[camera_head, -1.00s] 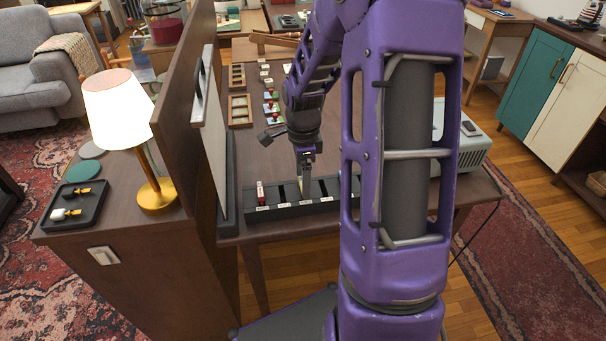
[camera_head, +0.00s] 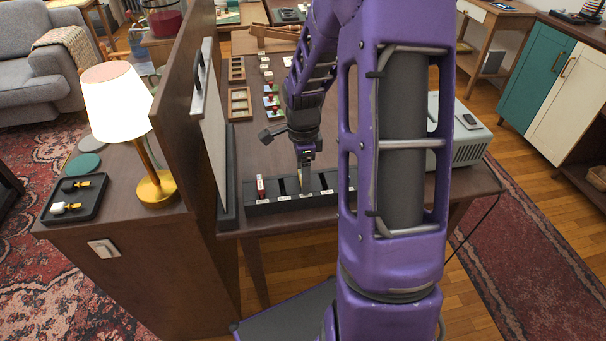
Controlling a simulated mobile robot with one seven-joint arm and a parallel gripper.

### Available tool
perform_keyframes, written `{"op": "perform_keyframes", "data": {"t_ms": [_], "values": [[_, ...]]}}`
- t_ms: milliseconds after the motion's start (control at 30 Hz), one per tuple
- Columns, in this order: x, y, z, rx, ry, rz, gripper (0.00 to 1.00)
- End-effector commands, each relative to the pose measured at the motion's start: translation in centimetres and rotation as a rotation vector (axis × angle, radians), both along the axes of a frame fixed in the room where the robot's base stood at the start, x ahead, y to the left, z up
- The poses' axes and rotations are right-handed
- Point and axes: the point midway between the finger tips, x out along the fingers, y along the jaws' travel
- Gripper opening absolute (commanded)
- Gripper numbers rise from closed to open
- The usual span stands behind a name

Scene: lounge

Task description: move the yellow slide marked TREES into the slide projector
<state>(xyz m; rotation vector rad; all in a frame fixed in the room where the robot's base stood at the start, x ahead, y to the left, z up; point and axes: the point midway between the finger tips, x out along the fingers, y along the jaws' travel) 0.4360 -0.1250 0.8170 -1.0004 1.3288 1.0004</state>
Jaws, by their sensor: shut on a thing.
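My gripper (camera_head: 305,164) points down over the middle of a black slotted slide rack (camera_head: 262,208) on the wooden table. It is shut on a small, thin yellowish slide (camera_head: 302,184), which shows just below the fingertips at a rack slot. Its marking is too small to read, and I cannot tell how deep it sits in the slot. The slide projector, a pale grey-green box (camera_head: 470,140), stands on the table's right side, partly hidden behind my arm.
A red slide (camera_head: 260,186) stands in the rack's left slot. Wooden trays (camera_head: 239,102) and small coloured cards lie farther back. An upright wooden panel (camera_head: 178,95) rises left of the table, with a lamp (camera_head: 118,100) beyond it. My arm hides the rack's right end.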

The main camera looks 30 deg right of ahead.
Motion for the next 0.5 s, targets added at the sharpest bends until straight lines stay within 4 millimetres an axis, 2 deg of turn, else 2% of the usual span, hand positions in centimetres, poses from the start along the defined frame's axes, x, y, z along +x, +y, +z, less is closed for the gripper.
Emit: {"op": "perform_keyframes", "data": {"t_ms": [500], "values": [[0.0, 0.0, 2.0, 0.000, -0.001, 0.000, 0.11]]}}
